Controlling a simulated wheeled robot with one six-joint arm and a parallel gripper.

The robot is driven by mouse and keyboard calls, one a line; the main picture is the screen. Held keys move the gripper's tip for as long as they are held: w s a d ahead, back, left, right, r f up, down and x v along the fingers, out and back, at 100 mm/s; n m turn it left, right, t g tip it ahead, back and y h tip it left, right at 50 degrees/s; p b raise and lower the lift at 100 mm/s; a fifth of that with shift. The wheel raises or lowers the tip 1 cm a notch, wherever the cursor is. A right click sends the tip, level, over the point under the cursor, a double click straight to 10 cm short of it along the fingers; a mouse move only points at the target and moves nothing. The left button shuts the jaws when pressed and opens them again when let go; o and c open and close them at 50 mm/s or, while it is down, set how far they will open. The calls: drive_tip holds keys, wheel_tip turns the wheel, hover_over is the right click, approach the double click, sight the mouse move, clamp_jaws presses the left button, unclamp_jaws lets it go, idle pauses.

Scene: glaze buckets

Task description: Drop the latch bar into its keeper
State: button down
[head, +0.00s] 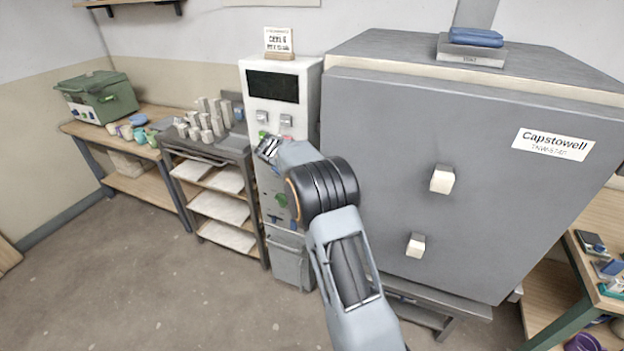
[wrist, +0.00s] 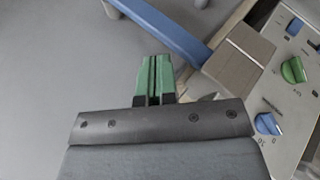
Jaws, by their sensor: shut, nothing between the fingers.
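My gripper (wrist: 155,75) shows in the wrist view with its green fingers together and nothing between them. In the head view my gripper (head: 264,139) is in front of the white control cabinet, left of the grey kiln door. A blue bar (wrist: 165,27), which looks like the latch bar, slants down to the right just beyond my fingertips in the wrist view. Its lower end is close to a brown-grey block (wrist: 238,58), possibly the keeper. I cannot tell whether the bar sits in it. My arm hides this area in the head view.
A control panel (wrist: 281,85) with blue and green knobs lies right of the block. The big kiln (head: 480,130) has two pale knobs on its door. A rack (head: 222,207) with shelves and a wooden bench (head: 135,178) stand to the left. The floor in front is clear.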

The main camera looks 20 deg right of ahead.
drive_tip(key=shift+w+a+f, duration=0.1)
drive_tip(key=shift+f, duration=0.25)
idle(0.4)
drive_tip(key=w+f+v, duration=0.1)
drive_tip(key=v, duration=1)
drive_tip(key=shift+w+a+r, duration=0.3)
drive_tip(key=shift+w+a, duration=0.15)
drive_tip(key=shift+a, duration=0.15)
